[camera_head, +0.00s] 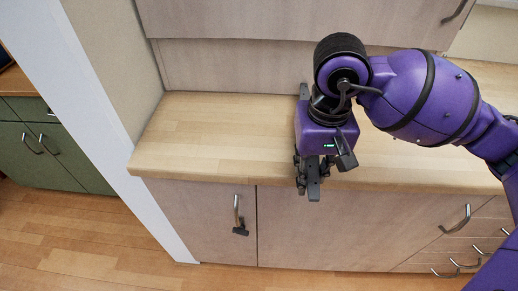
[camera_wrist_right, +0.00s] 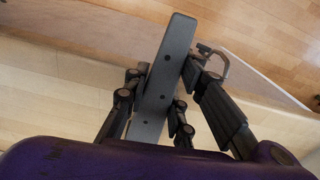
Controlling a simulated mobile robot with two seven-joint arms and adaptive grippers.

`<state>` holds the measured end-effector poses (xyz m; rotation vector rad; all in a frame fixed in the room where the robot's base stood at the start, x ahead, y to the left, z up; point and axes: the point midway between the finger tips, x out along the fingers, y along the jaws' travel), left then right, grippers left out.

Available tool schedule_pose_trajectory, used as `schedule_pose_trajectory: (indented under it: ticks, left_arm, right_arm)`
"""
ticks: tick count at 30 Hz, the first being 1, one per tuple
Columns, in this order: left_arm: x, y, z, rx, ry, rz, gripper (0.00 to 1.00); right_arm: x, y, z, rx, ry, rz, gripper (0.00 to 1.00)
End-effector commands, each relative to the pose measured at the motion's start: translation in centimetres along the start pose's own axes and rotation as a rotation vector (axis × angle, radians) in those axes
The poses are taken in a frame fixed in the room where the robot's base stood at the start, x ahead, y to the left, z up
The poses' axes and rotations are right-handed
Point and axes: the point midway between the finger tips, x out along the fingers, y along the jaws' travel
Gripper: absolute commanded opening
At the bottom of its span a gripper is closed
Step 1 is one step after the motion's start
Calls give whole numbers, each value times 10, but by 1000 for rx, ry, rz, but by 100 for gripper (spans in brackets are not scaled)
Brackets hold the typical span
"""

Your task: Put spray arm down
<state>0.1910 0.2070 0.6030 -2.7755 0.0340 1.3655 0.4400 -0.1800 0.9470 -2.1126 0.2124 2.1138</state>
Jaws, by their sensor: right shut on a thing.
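The spray arm (camera_wrist_right: 165,70) is a long, flat grey bar with small dark holes, seen in the right wrist view running up between the fingers. My right gripper (camera_wrist_right: 153,108) is shut on it, with fingers on both sides of the bar. In the head view my right gripper (camera_head: 308,172) points down at the front edge of the worktop. The end of the spray arm (camera_head: 314,190) shows below it, in front of the edge. Most of the bar is hidden by the gripper there. I cannot tell whether it touches the worktop. My left gripper is not in view.
The wooden worktop (camera_head: 215,130) is bare to the left of my right gripper. Pale cabinets (camera_head: 205,215) with metal handles stand below it, and wall units (camera_head: 290,18) hang above. A white wall edge (camera_head: 95,110) bounds the left side. Green cabinets (camera_head: 45,155) stand beyond.

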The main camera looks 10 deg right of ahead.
Motion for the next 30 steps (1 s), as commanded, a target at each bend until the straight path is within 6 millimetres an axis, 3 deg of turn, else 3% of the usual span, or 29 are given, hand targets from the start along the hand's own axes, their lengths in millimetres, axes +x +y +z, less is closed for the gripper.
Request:
schedule_pose_trajectory:
  ticks: [5,6,9,22,30]
  left_arm:
    - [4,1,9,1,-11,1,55]
    - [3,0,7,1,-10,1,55]
    - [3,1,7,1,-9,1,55]
    - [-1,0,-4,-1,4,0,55]
    - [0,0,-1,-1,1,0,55]
  right_arm:
    - [8,0,0,0,-3,1,0]
    - [6,0,1,1,-3,1,29]
    - [5,0,1,1,-2,1,42]
    - [-3,0,0,1,0,0,43]
    - [-56,0,-1,0,4,-1,43]
